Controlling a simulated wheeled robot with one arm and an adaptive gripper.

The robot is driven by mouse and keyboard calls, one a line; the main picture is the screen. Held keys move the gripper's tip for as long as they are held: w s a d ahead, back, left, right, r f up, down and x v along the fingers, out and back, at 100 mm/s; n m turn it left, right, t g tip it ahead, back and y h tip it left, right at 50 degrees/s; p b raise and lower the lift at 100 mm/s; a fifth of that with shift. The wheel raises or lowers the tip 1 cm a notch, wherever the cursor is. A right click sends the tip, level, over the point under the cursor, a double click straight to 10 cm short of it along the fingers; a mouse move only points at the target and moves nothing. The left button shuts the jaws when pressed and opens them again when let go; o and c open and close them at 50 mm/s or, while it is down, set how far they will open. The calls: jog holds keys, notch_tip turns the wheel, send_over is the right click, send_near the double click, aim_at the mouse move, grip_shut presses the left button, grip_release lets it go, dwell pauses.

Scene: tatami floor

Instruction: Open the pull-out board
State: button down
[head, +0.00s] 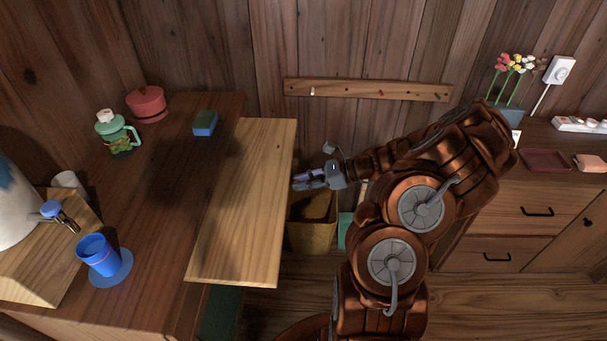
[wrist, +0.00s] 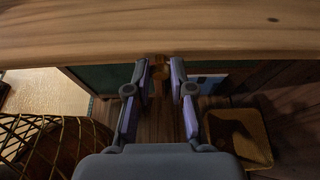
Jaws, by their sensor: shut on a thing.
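The pull-out board (head: 250,205) is a pale wooden panel. It stands out from the right side of the dark brown counter, with a broad strip showing. In the wrist view the board (wrist: 160,35) crosses the top of the picture. My gripper (head: 298,182) is at the board's right edge, about halfway along it. In the wrist view my gripper (wrist: 159,72) has its two fingers close around a small brownish knob (wrist: 158,79) at the board's edge. The fingers hide part of the knob.
On the counter (head: 165,190) are a blue cup (head: 95,255) on a coaster, a green mug (head: 118,135), a red pot (head: 147,104) and a blue sponge (head: 205,123). A basket (head: 312,236) stands on the floor below my gripper. A drawer cabinet (head: 510,218) is at right.

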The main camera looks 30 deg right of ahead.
jog(key=shift+s+d, duration=0.2)
jog(key=shift+d, duration=0.1)
jog(key=c, duration=1)
grip_release()
jog(key=v, duration=1.2)
